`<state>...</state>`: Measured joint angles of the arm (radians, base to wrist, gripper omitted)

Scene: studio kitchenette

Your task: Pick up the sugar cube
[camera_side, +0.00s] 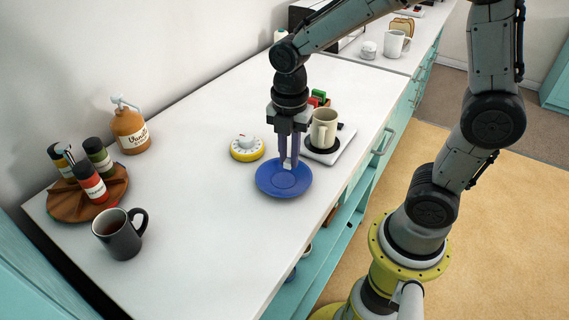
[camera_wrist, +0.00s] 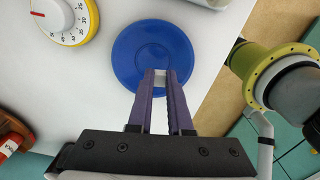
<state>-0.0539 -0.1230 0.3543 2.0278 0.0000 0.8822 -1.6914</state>
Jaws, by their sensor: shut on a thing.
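The sugar cube is a small white block (camera_side: 288,164) between my fingertips in the side view. It also shows as a pale block at the fingertips in the wrist view (camera_wrist: 160,76). My gripper (camera_side: 288,161) points down and is shut on the cube. A blue saucer (camera_side: 268,186) lies under the fingertips on the white counter. In the wrist view the saucer (camera_wrist: 138,40) lies beyond and below the fingertips. I cannot tell whether the cube touches the saucer or is just above it.
A yellow kitchen timer (camera_side: 247,149) stands left of the saucer. A cream mug (camera_side: 324,128) on a scale (camera_side: 343,143) stands close on the right. A dark mug (camera_side: 120,236) and a wooden spice rack (camera_side: 72,205) are at the left. The counter (camera_side: 205,215) is clear between.

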